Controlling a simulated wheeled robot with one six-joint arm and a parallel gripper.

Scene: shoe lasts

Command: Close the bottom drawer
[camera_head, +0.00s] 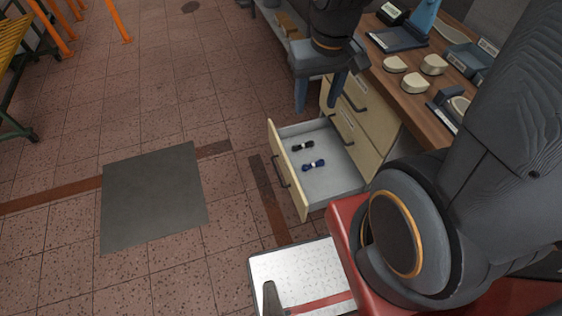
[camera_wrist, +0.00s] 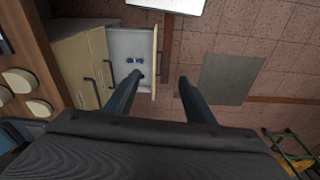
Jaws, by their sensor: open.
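The bottom drawer (camera_head: 330,186) is pulled out of the light wood cabinet (camera_head: 377,125) under the bench. Its front panel (camera_head: 287,168) with a dark bar handle faces left in the head view. My gripper (camera_head: 318,95) is open and empty, above and behind the drawer in the head view.
The drawers above look shut, with dark handles (camera_head: 342,127). Shoe last parts (camera_head: 415,83) and blue trays stand on the wooden bench top (camera_head: 408,95). A grey mat (camera_head: 153,196) lies on the open tiled floor left of the drawer. Orange posts (camera_head: 118,20) stand at the far left.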

